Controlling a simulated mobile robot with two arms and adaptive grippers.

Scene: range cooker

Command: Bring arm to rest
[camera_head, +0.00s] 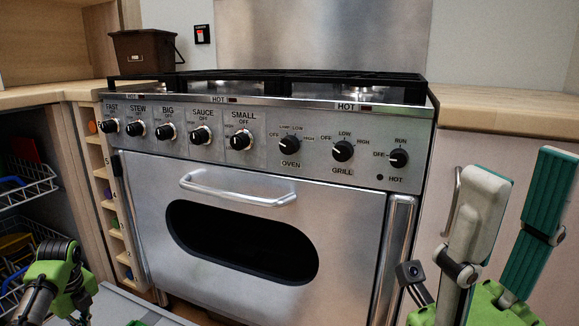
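My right gripper (522,168) is at the lower right, in front of the cabinet beside the cooker. It points up, with its two teal-padded fingers spread apart and nothing between them. A small camera sits at its left side. My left arm's green and dark end (55,278) shows at the lower left, in front of the open shelves. Its fingers cannot be made out clearly, and I see nothing held there. Both are apart from the cooker.
The range cooker (345,205) fills the middle, with a row of black knobs and a shut oven door with a bar handle (238,190). A dark brown bin (143,52) stands on the left counter. Wire baskets (25,188) are at left. The right counter (505,112) is clear.

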